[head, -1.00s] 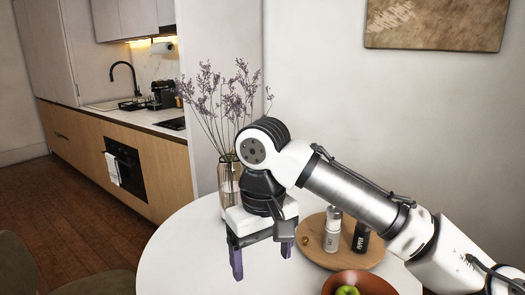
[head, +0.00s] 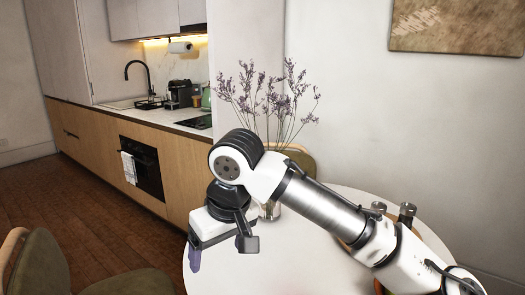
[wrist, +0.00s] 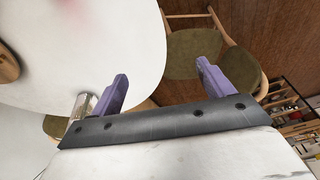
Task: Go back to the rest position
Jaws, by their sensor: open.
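My gripper (wrist: 162,75) is open and empty in the wrist view, its two purple fingers wide apart with nothing between them. In the head view my gripper (head: 196,258) hangs at the left edge of the round white table (head: 300,262), fingers pointing down. Only one finger shows clearly there; the arm hides the rest.
A vase with dry purple flowers (head: 262,98) stands on the table behind my arm. Shakers (head: 407,212) are partly hidden by the arm. Green chairs (head: 40,258) stand by the table. The kitchen counter (head: 150,112) is at the back left, with open wooden floor before it.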

